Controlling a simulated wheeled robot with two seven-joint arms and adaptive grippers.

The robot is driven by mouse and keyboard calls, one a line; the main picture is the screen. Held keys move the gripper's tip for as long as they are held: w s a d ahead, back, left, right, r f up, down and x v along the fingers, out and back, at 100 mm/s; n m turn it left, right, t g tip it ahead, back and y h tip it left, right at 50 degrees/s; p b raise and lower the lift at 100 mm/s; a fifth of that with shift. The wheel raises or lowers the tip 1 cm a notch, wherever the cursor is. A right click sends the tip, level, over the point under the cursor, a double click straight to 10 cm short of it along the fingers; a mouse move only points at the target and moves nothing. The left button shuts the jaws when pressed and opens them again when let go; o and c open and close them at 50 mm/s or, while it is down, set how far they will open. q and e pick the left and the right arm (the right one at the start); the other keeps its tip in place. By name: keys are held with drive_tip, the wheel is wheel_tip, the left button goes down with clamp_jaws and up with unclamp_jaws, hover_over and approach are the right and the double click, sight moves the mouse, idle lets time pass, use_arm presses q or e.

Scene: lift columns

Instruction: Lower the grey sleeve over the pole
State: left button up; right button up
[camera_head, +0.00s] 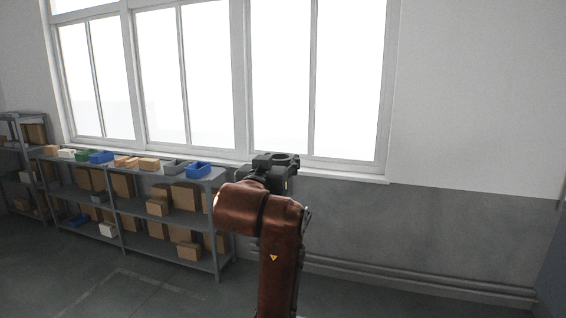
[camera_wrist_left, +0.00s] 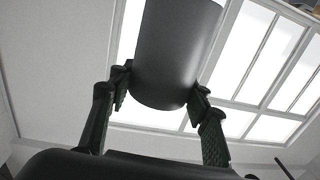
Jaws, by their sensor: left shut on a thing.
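The grey sleeve (camera_wrist_left: 172,50) is a smooth dark grey cylinder in the upper middle of the left wrist view, slightly tilted there. My left gripper (camera_wrist_left: 160,96) is shut on it, with one finger against each side near its lower end. In the head view my left gripper (camera_head: 272,170) is small and dark at the end of my reddish-brown arm, raised in front of the window sill. I cannot clearly tell the sleeve apart from the gripper there. No pole shows in either view. My right gripper is in neither view.
A grey shelf rack (camera_head: 160,222) with cardboard boxes and blue bins stands against the wall at left. A second rack (camera_head: 45,165) stands at the far left. Large windows (camera_head: 280,75) fill the wall behind. The floor in front of the rack is clear.

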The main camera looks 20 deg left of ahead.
use_arm(q)
drive_tip(key=shift+s+d+r, duration=0.1)
drive_tip(key=shift+s+r, duration=0.1)
drive_tip(key=shift+s, duration=0.2)
drive_tip(key=shift+w+f, duration=0.1)
drive_tip(key=shift+w, duration=0.1)
drive_tip(key=shift+w+p, duration=0.4)
drive_tip(key=shift+w, duration=0.5)
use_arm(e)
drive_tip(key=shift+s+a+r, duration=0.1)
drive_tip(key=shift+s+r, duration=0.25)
use_arm(q)
drive_tip(key=shift+w, duration=0.3)
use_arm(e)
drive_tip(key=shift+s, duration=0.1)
use_arm(q)
drive_tip(key=shift+f, duration=0.15)
drive_tip(key=shift+f+b, duration=0.9)
drive_tip(key=shift+f, duration=0.25)
drive_tip(key=shift+s+f+b, duration=0.1)
drive_tip(key=shift+f+b, duration=3.25)
drive_tip(key=shift+f, duration=1.85)
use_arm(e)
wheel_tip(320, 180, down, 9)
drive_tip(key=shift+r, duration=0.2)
